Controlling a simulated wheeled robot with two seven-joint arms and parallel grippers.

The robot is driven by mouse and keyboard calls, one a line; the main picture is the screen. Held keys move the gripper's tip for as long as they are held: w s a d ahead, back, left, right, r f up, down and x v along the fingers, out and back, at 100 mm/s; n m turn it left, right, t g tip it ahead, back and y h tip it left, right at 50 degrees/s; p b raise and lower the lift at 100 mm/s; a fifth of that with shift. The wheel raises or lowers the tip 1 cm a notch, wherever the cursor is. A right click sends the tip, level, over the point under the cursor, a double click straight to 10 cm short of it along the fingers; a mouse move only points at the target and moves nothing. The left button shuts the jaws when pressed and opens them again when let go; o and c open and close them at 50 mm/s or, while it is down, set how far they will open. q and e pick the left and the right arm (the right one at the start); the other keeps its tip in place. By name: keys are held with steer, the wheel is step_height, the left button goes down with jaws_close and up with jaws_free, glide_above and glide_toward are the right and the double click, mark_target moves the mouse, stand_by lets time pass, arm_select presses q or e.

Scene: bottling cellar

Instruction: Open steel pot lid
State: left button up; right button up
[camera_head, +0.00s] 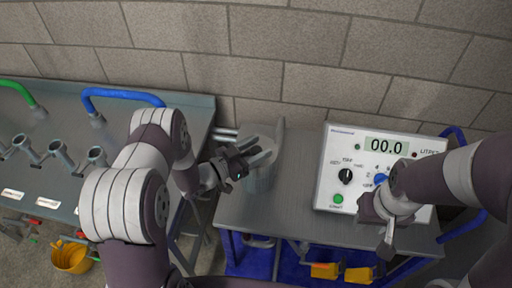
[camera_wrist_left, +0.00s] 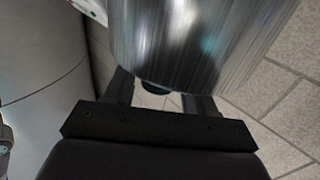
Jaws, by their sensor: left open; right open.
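The steel pot (camera_head: 260,181) stands at the left end of the middle bench, against the wall. A pale grey plate (camera_head: 262,138) shows raised behind its top; I cannot tell surely if this is the lid. My left gripper (camera_head: 246,157) is open at the pot's upper left side and hides part of its top. In the left wrist view a large brushed steel surface (camera_wrist_left: 200,40) fills the top, close to the open fingers (camera_wrist_left: 160,98). A small dark round part (camera_wrist_left: 155,87) shows between them. My right gripper (camera_head: 386,238) is open and empty, in front of the control box.
The white control box (camera_head: 335,165) with a display and knobs stands on the bench (camera_head: 270,215) right of the pot. A left bench (camera_head: 60,120) carries metal nozzles and a blue hose (camera_head: 120,94). A yellow bucket (camera_head: 72,258) stands on the floor.

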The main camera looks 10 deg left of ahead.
arm_select(q)
steer(key=shift+s, duration=0.1)
steer(key=c, duration=0.4)
jaws_close()
steer(key=shift+r, duration=0.1)
